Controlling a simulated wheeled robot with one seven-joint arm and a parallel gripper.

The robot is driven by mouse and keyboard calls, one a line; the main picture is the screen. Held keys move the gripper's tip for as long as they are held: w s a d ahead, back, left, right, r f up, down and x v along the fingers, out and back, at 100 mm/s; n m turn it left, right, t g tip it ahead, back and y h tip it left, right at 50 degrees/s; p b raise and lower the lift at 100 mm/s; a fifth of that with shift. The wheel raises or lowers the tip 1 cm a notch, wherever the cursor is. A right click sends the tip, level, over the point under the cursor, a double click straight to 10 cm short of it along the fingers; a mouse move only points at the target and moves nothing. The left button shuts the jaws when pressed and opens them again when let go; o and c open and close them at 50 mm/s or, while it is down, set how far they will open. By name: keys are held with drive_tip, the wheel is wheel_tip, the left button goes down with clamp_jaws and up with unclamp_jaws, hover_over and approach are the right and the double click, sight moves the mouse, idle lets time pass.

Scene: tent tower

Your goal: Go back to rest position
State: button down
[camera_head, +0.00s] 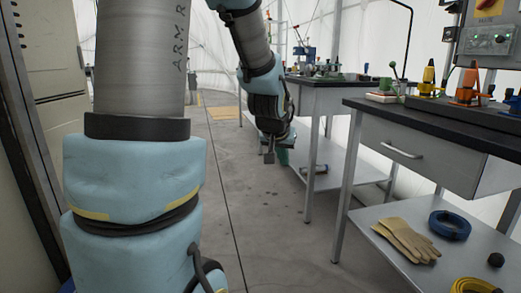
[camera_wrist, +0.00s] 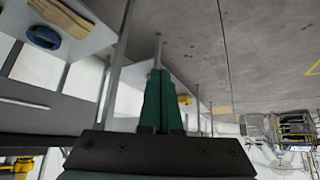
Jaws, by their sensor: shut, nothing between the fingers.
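My gripper (camera_head: 269,156) hangs at the end of my arm over the aisle, beside the workbenches in the head view. It is small and partly hidden there. In the wrist view its green fingers (camera_wrist: 160,85) are closed together with nothing between them. That view is upside down, with the floor at the top.
A near bench (camera_head: 375,104) with a drawer stands at right; its lower shelf holds gloves (camera_head: 405,239) and a blue coil (camera_head: 450,225). A farther bench (camera_head: 312,95) stands close to my gripper. A cabinet (camera_head: 45,75) is at left. The aisle floor (camera_head: 285,235) is clear.

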drive_tip(key=s+a+f+n+g+y, duration=0.25)
drive_tip(key=s+a+f+g, duration=0.35)
drive_tip(key=s+a, duration=0.8)
wheel_tip(320, 180, up, 27)
drive_tip(key=s+d+p, duration=0.1)
drive_tip(key=p, duration=2.7)
drive_tip(key=shift+f, duration=0.15)
